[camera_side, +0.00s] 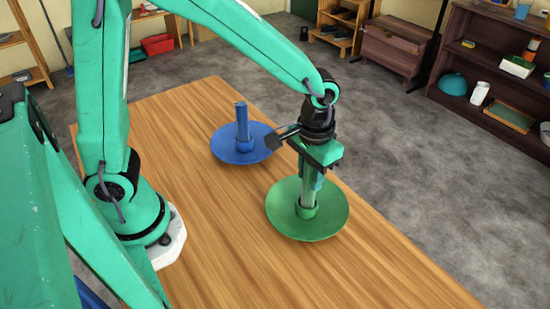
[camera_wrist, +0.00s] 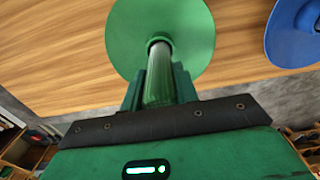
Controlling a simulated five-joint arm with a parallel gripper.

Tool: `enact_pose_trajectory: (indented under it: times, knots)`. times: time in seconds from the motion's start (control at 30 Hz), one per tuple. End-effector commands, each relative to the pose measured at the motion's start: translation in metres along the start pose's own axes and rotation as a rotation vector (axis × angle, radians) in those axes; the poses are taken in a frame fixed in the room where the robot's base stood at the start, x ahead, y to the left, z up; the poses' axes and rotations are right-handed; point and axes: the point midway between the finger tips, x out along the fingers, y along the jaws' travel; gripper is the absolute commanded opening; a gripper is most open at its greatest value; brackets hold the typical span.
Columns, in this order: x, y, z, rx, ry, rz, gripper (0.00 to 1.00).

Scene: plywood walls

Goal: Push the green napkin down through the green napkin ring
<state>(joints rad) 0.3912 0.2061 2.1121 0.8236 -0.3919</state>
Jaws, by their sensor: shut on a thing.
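The green napkin (camera_side: 307,190) is a rolled upright cylinder over the green plate (camera_side: 335,217). My gripper (camera_side: 312,177) is shut on its upper part from above. In the wrist view the napkin (camera_wrist: 157,90) stands between the two fingers. The green napkin ring (camera_side: 306,211) sits at the middle of the plate, around or right at the napkin's lower end. In the wrist view the ring (camera_wrist: 159,40) shows at the napkin's far end. How deep the napkin goes into the ring is hidden.
A blue plate (camera_side: 262,150) with a blue ring and an upright blue napkin (camera_side: 241,118) stands behind and left of the green plate. The wooden table (camera_side: 240,220) is otherwise clear. Its right edge runs close to the green plate. Shelves stand beyond, away from the table.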

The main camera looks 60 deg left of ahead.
Motion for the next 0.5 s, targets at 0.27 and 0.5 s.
enact_pose_trajectory:
  times: [0.27, 0.5]
  knots:
    - [0.0035, 0.0000, 0.0000, 0.000, 0.000, 0.000, 0.08]
    - [0.0087, -0.0002, 0.0004, 0.000, -0.001, -0.001, 0.08]
